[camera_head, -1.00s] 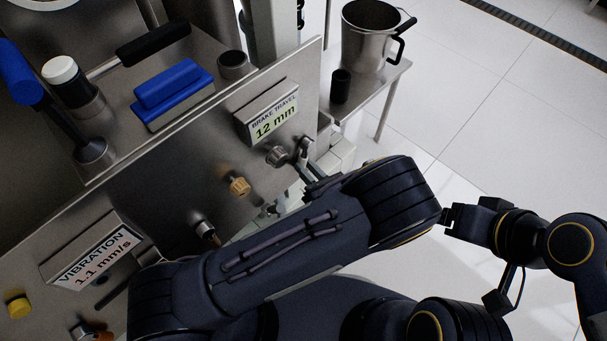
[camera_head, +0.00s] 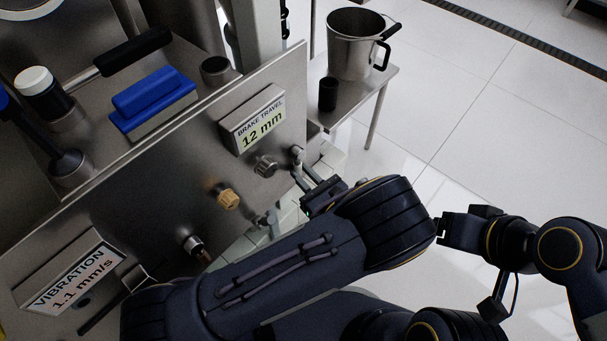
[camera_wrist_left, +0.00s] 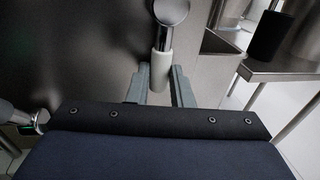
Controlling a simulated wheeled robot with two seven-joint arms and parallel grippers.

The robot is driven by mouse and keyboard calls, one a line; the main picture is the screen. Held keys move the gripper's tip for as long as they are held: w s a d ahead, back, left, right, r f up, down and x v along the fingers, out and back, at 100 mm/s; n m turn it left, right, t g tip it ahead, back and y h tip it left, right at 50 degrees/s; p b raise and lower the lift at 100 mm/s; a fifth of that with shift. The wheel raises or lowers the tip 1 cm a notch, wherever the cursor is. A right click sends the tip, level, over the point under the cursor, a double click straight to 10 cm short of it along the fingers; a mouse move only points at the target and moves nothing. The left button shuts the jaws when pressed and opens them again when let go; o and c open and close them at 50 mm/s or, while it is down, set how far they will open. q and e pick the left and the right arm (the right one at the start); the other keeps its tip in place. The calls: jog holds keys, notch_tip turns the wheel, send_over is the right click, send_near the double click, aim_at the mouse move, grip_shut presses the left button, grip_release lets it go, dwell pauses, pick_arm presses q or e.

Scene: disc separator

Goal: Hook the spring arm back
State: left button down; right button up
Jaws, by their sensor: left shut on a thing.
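The spring arm (camera_wrist_left: 171,12) is a chrome rod with a round head and a pale sleeve, seen in the left wrist view. In the head view its chrome end (camera_head: 297,152) shows at the right edge of the steel panel. My left gripper (camera_head: 304,178) is shut on the sleeve, and its grey fingers (camera_wrist_left: 160,86) lie on either side of it in the wrist view. The sleeve's lower end is hidden behind the gripper body. I cannot make out a hook for the arm. My right gripper (camera_head: 447,230) hangs over the floor, away from the panel; its jaws are unclear.
The steel panel (camera_head: 170,180) carries a brake travel sign (camera_head: 258,128), a chrome knob (camera_head: 265,166), a tan knob (camera_head: 228,198) and a vibration sign (camera_head: 75,280). A side table (camera_head: 375,85) with a steel pail (camera_head: 352,48) and black cup (camera_head: 328,94) stands beyond. Floor at right is clear.

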pick_arm(q)
jog(key=shift+d, duration=0.1)
jog(key=c, duration=1.3)
grip_release()
jog(key=shift+s+d+r, duration=0.1)
jog(key=shift+s+d, duration=0.25)
jog(key=p+v, duration=0.2)
jog(key=v, duration=0.4)
jog(key=shift+s+d, duration=0.2)
jog(key=shift+s, duration=0.15)
